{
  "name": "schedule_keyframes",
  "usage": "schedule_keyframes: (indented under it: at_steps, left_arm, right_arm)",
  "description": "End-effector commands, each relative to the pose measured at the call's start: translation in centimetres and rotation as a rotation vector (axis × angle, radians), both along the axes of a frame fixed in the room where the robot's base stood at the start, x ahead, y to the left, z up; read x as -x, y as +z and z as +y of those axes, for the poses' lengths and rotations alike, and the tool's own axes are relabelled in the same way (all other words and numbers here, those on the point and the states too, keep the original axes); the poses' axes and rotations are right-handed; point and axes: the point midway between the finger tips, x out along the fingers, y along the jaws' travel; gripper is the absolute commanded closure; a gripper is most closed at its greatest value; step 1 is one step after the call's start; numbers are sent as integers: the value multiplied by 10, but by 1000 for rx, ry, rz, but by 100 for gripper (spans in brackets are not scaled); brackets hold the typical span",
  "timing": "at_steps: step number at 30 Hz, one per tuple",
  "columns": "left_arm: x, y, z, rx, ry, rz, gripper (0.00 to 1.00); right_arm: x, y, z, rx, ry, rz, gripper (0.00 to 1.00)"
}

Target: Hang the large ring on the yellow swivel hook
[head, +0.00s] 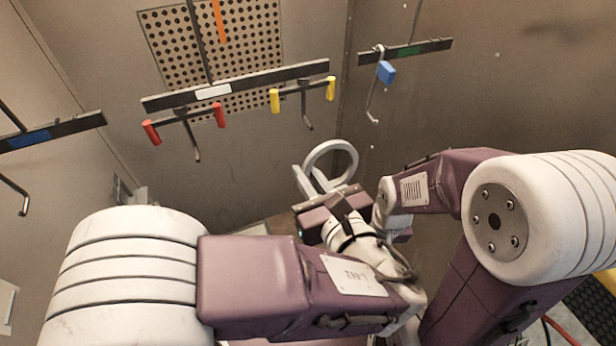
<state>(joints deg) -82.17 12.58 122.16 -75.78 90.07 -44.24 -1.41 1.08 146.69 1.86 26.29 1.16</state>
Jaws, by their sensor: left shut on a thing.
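The large ring (331,146) is a thick pale grey hoop near the middle of the head view. My left gripper (314,178) is shut on it at the ring's lower left side, and the ring stands up above the gripper. The yellow swivel hook (306,108) hangs from the long dark bar, above and left of the ring in the picture. It has a yellow-ended crosspiece and a dark hook with an upturned tip. Ring and hook are apart. My right arm comes in from the right and its wrist is behind my left one; its gripper fingers are not visible.
A red-ended swivel hook (189,127) hangs left of the yellow one on the same bar (250,82). A hook with a blue block (386,72) hangs at right from a green-labelled bar (420,48). Another hook (18,196) is at far left. A perforated panel (255,40) is behind.

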Motion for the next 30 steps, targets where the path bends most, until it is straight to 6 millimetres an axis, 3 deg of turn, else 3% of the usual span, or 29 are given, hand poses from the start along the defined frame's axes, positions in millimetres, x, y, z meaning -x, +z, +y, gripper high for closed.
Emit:
schedule_keyframes:
  at_steps: [23, 30]
  left_arm:
    - [-60, -3, 20, 1, 3, -2, 100]
    - [-58, -3, 19, 0, 0, -2, 100]
  right_arm:
    - [0, -15, 0, 0, 0, 0, 64]
    - [0, -14, 0, 0, 0, 0, 64]
